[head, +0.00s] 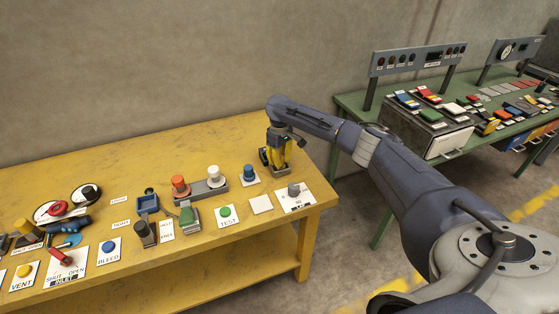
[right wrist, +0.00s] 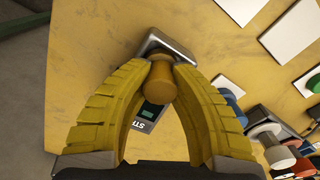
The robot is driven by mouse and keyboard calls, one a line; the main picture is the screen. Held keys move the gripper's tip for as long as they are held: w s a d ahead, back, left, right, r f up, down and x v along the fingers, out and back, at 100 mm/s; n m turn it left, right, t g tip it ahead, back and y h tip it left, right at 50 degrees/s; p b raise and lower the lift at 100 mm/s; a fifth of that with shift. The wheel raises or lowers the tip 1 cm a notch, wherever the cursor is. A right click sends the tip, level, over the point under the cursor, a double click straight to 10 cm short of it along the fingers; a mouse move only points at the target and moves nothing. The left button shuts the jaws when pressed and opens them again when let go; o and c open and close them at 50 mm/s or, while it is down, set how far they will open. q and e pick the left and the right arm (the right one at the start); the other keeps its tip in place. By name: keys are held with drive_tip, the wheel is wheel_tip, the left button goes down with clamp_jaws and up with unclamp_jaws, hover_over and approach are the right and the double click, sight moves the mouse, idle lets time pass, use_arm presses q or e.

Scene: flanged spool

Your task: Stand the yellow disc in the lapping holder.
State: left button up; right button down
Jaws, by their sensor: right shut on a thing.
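My right gripper (head: 272,160) is at the right end of the yellow table, pointing down, with its yellow fingers low over a small grey metal base. My left gripper is not in view.
A blue knob (head: 249,173) stands left of the gripper. A white pad (head: 261,204) and a grey knob (head: 293,189) on a label card lie in front. White and orange knobs (head: 180,185) and several controls fill the left. The table's back strip is clear.

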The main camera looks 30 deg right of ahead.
sight(280, 157)
drive_tip(key=c, duration=1.2)
unclamp_jaws()
drive_tip(key=shift+o, duration=0.2)
wheel_tip(280, 157, up, 12)
